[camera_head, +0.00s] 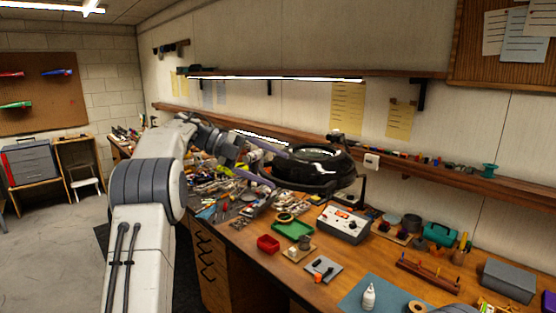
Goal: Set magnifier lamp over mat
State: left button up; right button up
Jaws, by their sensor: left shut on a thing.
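The magnifier lamp (318,172) shows as a thick black round head with a glossy top, raised above the workbench. My left gripper (262,158) reaches in from the left and is shut on the lamp at the left side of its head. The exact grip point is partly hidden by the gripper and clutter. A blue-teal mat (355,297) lies flat on the bench at the bottom of the view, in front of and below the lamp head. The lamp head is not above the mat.
A grey instrument box (343,225) stands below the lamp head. A white bottle (368,296) and tape roll (417,307) are on the mat. A shelf (460,183) runs behind.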

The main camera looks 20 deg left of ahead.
pick_arm(q)
jog(key=s+a+r+p, duration=0.1)
jog(key=s+a+p, duration=0.2)
jog(key=a, duration=0.6)
jog(key=shift+s+a+r+p, duration=0.15)
jog(key=shift+s+r+p, duration=0.1)
jog(key=shift+p, duration=0.5)
